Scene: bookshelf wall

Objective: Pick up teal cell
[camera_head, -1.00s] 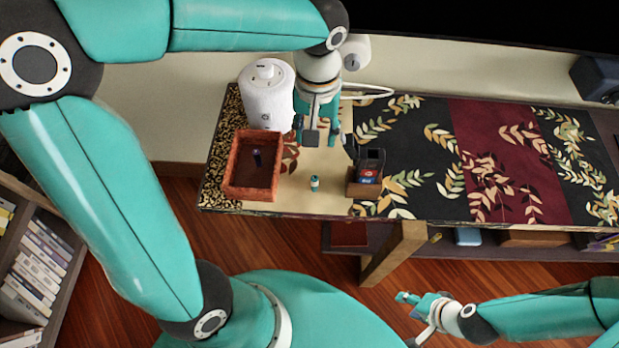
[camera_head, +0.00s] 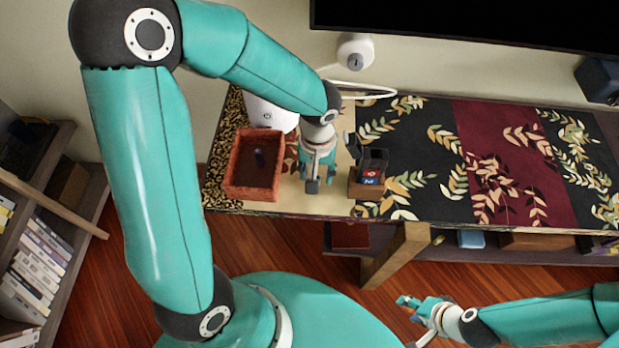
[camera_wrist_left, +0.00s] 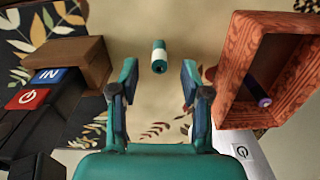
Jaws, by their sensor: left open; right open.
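My right gripper (camera_head: 408,302) is open and empty, low at the lower right, away from the table.
A reddish wooden box (camera_head: 231,179) with a dark purple cell (camera_wrist_left: 257,92) inside stands left of my left gripper in the head view. A dark device on a wooden block (camera_head: 362,189) stands to its right. A white canister (camera_head: 268,114) stands behind the box. The table's right side is clear.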

